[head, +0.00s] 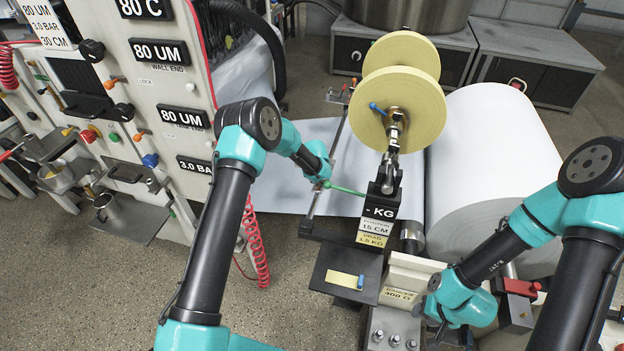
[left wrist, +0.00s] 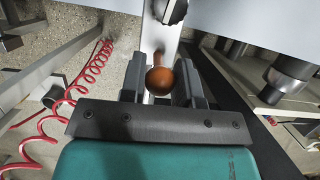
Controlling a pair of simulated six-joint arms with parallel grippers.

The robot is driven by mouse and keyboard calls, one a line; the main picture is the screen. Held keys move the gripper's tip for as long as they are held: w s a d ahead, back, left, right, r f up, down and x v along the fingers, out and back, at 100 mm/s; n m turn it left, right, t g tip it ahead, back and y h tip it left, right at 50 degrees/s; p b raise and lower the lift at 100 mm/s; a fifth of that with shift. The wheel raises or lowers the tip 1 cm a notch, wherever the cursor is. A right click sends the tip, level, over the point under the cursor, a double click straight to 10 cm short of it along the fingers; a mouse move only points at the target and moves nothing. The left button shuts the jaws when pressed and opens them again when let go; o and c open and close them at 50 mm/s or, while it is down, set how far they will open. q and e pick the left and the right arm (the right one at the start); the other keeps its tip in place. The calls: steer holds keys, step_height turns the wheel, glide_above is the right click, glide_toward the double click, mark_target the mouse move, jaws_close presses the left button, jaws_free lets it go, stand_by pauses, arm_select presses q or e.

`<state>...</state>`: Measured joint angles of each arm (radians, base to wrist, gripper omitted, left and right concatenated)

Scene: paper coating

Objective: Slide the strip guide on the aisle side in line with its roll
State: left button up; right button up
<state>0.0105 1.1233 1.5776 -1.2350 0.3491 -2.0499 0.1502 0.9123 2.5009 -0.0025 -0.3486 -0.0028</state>
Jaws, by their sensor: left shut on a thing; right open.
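Two narrow yellow rolls sit on one shaft in the head view, the nearer one (head: 428,112) in front of the farther one (head: 402,52). My left gripper (left wrist: 163,82) is shut on a round orange-brown knob (left wrist: 159,80) in the left wrist view. The knob stands by a pale bar (left wrist: 158,38); which strip guide it belongs to I cannot tell. In the head view my left wrist is left of the rolls, by a rail, and its fingers are hidden. My right gripper (head: 462,338) is low at the right, open, its fingers partly hidden.
A large white roll (head: 488,160) fills the right side. A black block marked KG (head: 381,203) and a dark plate (head: 345,275) stand in front of the rolls.

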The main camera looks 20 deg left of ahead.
arm_select(q)
steer(key=shift+w, duration=1.05)
steer(key=o, duration=0.9)
steer(key=shift+v, duration=2.25)
steer(key=shift+r, duration=0.1)
steer(key=v, duration=1.7)
steer(key=shift+s, duration=0.1)
